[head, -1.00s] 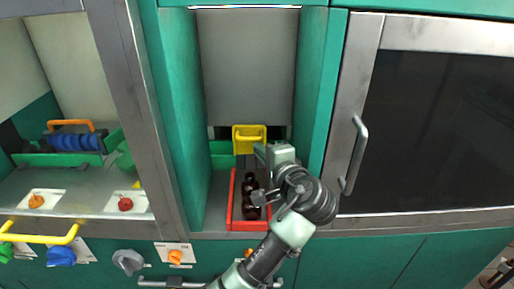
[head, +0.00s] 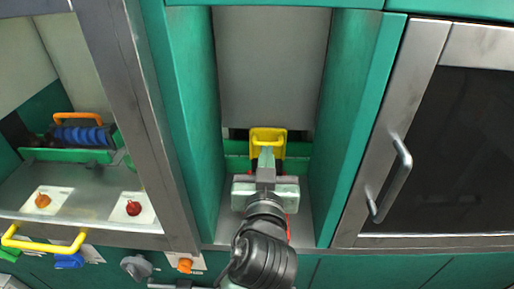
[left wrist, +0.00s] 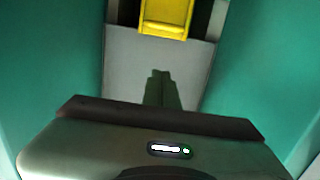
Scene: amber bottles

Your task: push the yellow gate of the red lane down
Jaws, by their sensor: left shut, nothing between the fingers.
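The yellow gate (head: 268,133) stands up at the back of the narrow bay in the head view. Its lower part shows at the top of the left wrist view (left wrist: 165,20). My left gripper (head: 266,155) is shut and empty, with its fingertips just in front of and overlapping the gate in the head view. In the left wrist view the closed fingertips (left wrist: 160,73) point toward the gate, with bare grey floor between them in the picture. I cannot tell whether they touch. The red lane (head: 289,226) is mostly hidden behind my arm, and its dark bottles are hidden. My right gripper is not in view.
Green side walls (head: 190,120) bound the bay closely on both sides. A grey panel (head: 270,70) hangs above the gate. A dark-windowed door with a metal handle (head: 394,180) is at the right. A compartment with a blue ribbed object (head: 82,135) is at the left.

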